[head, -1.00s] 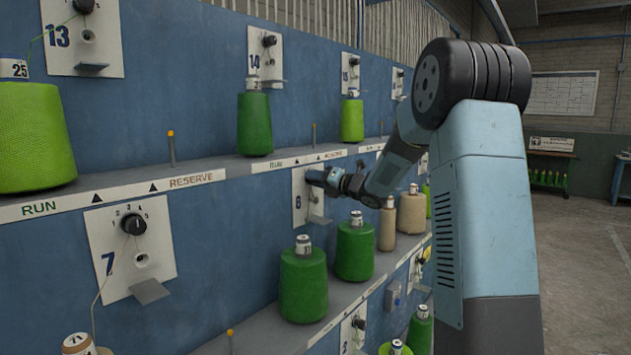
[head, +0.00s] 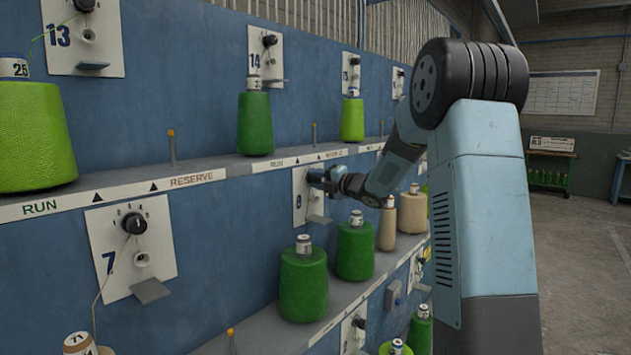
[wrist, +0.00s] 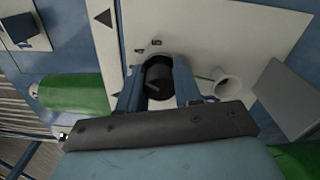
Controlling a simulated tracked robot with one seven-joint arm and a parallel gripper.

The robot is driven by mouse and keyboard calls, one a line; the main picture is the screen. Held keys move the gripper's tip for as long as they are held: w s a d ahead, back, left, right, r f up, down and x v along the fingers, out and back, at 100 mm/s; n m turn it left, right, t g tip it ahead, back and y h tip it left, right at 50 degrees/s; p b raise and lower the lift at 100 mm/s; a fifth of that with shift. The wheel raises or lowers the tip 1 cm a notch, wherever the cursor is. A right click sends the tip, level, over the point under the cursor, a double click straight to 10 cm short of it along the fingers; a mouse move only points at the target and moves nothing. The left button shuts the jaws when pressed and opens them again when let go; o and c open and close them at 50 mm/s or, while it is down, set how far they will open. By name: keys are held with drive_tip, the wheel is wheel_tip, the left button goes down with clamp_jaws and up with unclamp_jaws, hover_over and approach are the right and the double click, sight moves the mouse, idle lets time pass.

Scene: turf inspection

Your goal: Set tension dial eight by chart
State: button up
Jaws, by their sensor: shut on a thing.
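The dial eight plate (head: 300,206) is a white panel marked 8 on the blue wall, below the upper shelf. My gripper (head: 318,178) reaches in from the right and covers its dial in the head view. In the wrist view my gripper (wrist: 158,88) has one finger on each side of the black dial knob (wrist: 159,78) and is shut on it. A light pointer line shows on the knob's face. The chart (head: 563,93) on the far wall is too small to read.
Green cones (head: 303,285) and tan cones (head: 412,212) stand on the lower shelf below my arm. The upper shelf (head: 135,190) holds more green cones above. Dial seven's plate (head: 130,245) is at left. The floor (head: 580,260) at right is open.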

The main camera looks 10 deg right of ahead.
drive_tip(key=shift+d+f+m, duration=0.15)
drive_tip(key=shift+f+m, duration=0.05)
drive_tip(key=shift+m, duration=0.7)
drive_tip(key=o, duration=0.8)
drive_tip(key=shift+o, duration=1.2)
drive_tip(key=shift+r, duration=0.1)
drive_tip(key=v, duration=1.3)
drive_tip(key=shift+s+d, duration=0.25)
drive_tip(key=shift+s, duration=0.1)
